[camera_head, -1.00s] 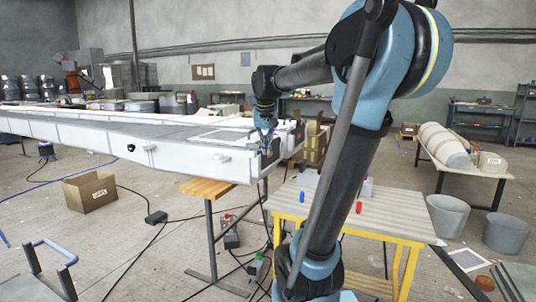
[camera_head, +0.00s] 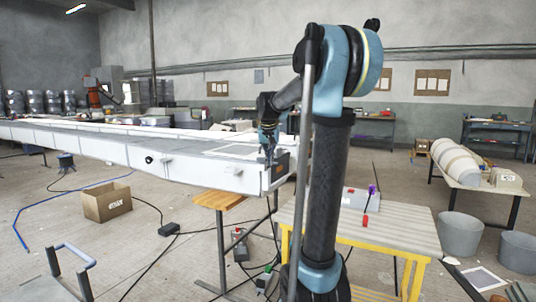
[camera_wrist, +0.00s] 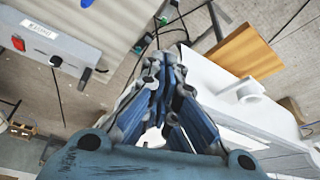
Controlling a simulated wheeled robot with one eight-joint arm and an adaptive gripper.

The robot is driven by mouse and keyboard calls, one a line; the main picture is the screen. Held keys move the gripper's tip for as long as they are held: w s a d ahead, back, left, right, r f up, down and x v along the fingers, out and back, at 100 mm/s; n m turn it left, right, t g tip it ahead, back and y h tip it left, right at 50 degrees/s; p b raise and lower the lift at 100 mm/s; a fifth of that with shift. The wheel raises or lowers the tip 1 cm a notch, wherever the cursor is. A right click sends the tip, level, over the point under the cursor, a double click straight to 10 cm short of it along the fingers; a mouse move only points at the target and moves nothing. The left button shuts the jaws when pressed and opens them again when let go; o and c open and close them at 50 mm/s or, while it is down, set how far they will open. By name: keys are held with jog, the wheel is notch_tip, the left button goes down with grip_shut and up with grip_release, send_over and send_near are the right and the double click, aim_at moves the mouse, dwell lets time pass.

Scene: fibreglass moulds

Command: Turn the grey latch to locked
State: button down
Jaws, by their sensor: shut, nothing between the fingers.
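A small pale grey, latch-like handle (camera_head: 225,170) sticks out from the white side of the long mould (camera_head: 195,175), near its right end. What seems to be the same piece shows in the wrist view (camera_wrist: 246,92), right of my fingers. Its locked or unlocked marking is too small to read. My gripper (camera_head: 269,158) points down at the mould's end corner, to the right of the handle and apart from it. In the wrist view my blue fingers (camera_wrist: 168,58) are together and empty. Whether they touch the mould cannot be told.
A black knob (camera_head: 149,159) sits farther left on the mould side. A yellow-framed table (camera_head: 402,235) stands at right, holding a grey box (camera_head: 352,198) with a red switch (camera_wrist: 18,42) and black knob. Cables cross the floor.

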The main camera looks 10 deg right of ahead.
jog(key=shift+w+d+f, duration=0.2)
jog(key=shift+w+f, duration=0.3)
jog(key=shift+w, duration=0.35)
jog(key=shift+w+d+f, duration=0.2)
jog(key=shift+w+f, duration=0.3)
jog(key=shift+w, duration=0.3)
jog(key=shift+w+d+f, duration=0.2)
jog(key=shift+w+f, duration=0.3)
jog(key=shift+w, duration=0.35)
jog(key=shift+d, duration=0.1)
jog(key=shift+a, duration=0.2)
